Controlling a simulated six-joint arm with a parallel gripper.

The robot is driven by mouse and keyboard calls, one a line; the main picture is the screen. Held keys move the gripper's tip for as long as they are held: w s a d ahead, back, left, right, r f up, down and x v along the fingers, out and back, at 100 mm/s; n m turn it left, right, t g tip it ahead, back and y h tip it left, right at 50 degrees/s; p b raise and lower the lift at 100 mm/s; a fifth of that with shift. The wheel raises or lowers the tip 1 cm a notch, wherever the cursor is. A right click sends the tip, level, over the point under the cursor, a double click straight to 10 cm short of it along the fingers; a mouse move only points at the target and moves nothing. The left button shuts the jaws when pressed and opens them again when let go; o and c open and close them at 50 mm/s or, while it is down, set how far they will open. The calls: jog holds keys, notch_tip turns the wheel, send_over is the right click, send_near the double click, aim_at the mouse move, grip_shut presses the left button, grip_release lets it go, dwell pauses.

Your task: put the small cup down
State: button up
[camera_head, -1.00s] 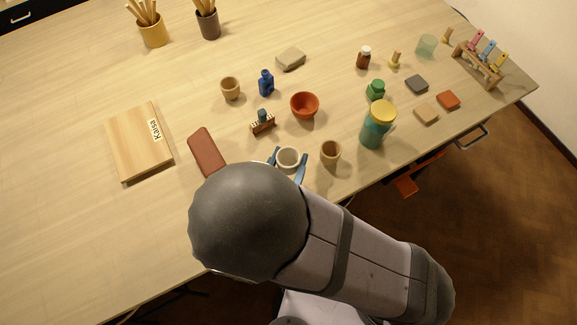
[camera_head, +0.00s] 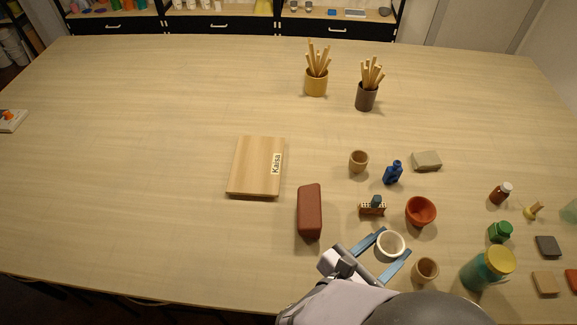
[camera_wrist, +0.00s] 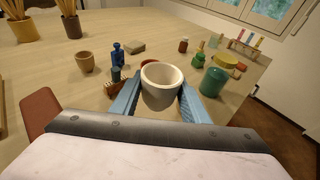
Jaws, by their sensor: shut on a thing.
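The small cup (camera_head: 391,246) is pale, round and open-topped, and it sits upright between the blue fingers of my gripper (camera_head: 383,250). In the wrist view the cup (camera_wrist: 161,84) is in the middle, with one blue finger of my gripper (camera_wrist: 157,98) along each side. My gripper is shut on it. Whether the cup's base touches the table (camera_head: 150,180) or hangs just above it, I cannot tell.
A brown cup (camera_head: 425,270) stands close right of the held cup. A red bowl (camera_head: 421,211), a small brush block (camera_head: 372,207) and a dark red block (camera_head: 310,211) are around it. A teal jar (camera_head: 487,268) stands farther right. The table's left half is mostly clear.

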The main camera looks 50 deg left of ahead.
notch_tip(320, 180, up, 5)
jog(key=shift+f, duration=0.1)
jog(key=a+f+n+y+b, duration=0.1)
jog(key=a+b, duration=0.1)
jog(key=a, duration=0.5)
jog(key=s+a+f+n+y+b, duration=0.1)
jog(key=a+y+b, duration=0.1)
jog(key=a, duration=0.6)
jog(key=s+a+f+n+g+y+b, duration=0.1)
jog(key=a+n+y+b, duration=0.1)
jog(key=a, duration=0.5)
jog(key=shift+s+a+f+b, duration=0.25)
jog(key=shift+a+f+b, duration=0.1)
jog(key=shift+b, duration=0.1)
jog(key=s+a+r+n+g+y+b, duration=0.1)
jog(key=s+a+r+n+y+b, duration=0.15)
jog(key=a, duration=0.85)
jog(key=r+n+g+y+b, duration=0.2)
jog(key=y+b, duration=0.1)
send_over(254, 179)
jog(key=shift+h, duration=0.25)
jog(key=shift+f+p, duration=1.2)
jog(key=shift+f, duration=6.35)
jog(key=shift+f, duration=0.15)
jog(key=o, duration=1.2)
jog(key=shift+c, duration=0.2)
